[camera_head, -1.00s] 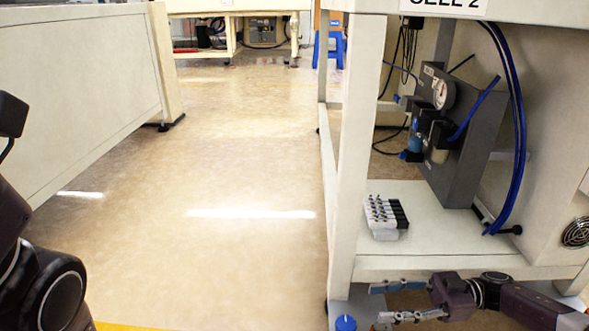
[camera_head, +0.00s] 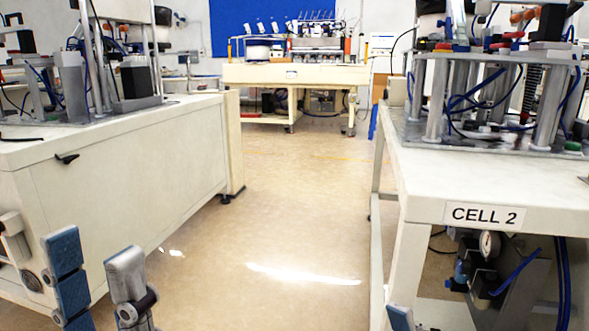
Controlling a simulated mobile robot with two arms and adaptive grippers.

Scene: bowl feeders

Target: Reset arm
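My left gripper (camera_head: 94,250) stands upright at the lower left, in front of the cream bench. Its two fingers are spread apart, with a blue pad on the left finger, and nothing is between them. A small blue and grey tip at the bottom edge, by the front leg of the right bench, looks like a fingertip of my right gripper (camera_head: 400,319). The rest of that gripper is below the picture, so its opening is hidden.
A cream bench (camera_head: 120,160) with machinery stands at the left. The bench labelled CELL 2 (camera_head: 550,195) stands at the right, with a gauge and blue hoses below. Clear floor (camera_head: 290,215) runs between them to a far workbench (camera_head: 270,76).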

